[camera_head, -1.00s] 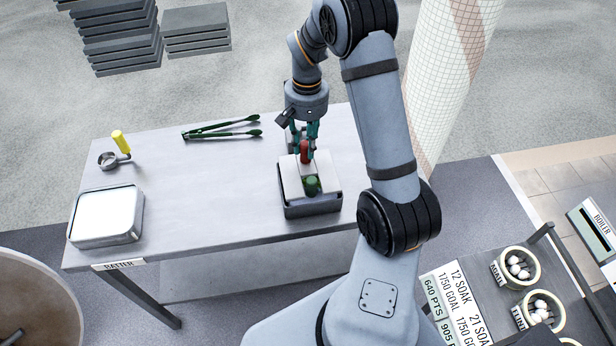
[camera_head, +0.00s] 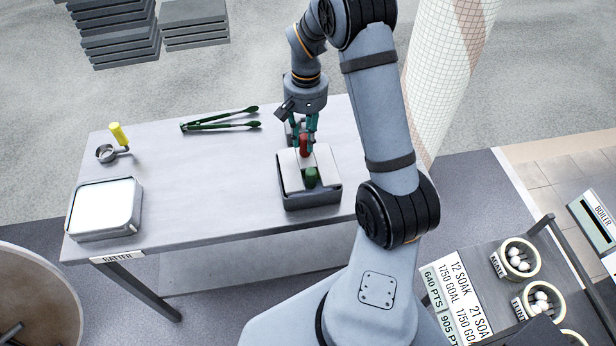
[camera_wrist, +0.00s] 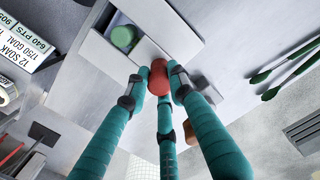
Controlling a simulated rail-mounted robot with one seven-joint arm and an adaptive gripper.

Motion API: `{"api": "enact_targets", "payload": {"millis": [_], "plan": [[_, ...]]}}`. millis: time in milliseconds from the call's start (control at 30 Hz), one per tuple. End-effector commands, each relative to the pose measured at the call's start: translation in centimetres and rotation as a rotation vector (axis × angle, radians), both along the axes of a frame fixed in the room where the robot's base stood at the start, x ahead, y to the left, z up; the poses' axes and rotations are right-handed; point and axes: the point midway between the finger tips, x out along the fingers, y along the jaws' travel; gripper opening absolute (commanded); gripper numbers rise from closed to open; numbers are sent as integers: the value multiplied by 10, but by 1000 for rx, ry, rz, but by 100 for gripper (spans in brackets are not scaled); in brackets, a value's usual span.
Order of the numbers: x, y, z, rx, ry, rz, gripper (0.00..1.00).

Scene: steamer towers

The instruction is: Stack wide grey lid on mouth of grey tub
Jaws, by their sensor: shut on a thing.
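The grey tub (camera_head: 310,201) stands on the table near its right end, its dark walls showing below a pale top. My gripper (camera_head: 304,146) is over the tub's far side, fingers pointing down, shut on a red knob (camera_wrist: 166,84). The pale grey lid (camera_wrist: 165,18) shows beneath the knob, level and at the tub's mouth. A green knob or cylinder (camera_wrist: 123,37) sits in a dark recess in the tub's near half; it also shows in the head view (camera_head: 311,175). I cannot tell whether the lid touches the rim all round.
Green tongs (camera_head: 221,121) lie at the back of the table. A small pan with a yellow handle (camera_head: 118,133) and a pale-topped grey tray (camera_head: 134,220) are at the left. The table middle is clear. A cart with egg bowls (camera_head: 516,258) stands at lower right.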

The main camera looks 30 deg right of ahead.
Motion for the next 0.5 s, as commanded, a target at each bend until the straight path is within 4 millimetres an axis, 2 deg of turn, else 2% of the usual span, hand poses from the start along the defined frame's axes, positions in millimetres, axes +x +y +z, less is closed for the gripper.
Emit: {"api": "enact_targets", "payload": {"millis": [500], "plan": [[0,0,-10,0,0,0,0]]}}
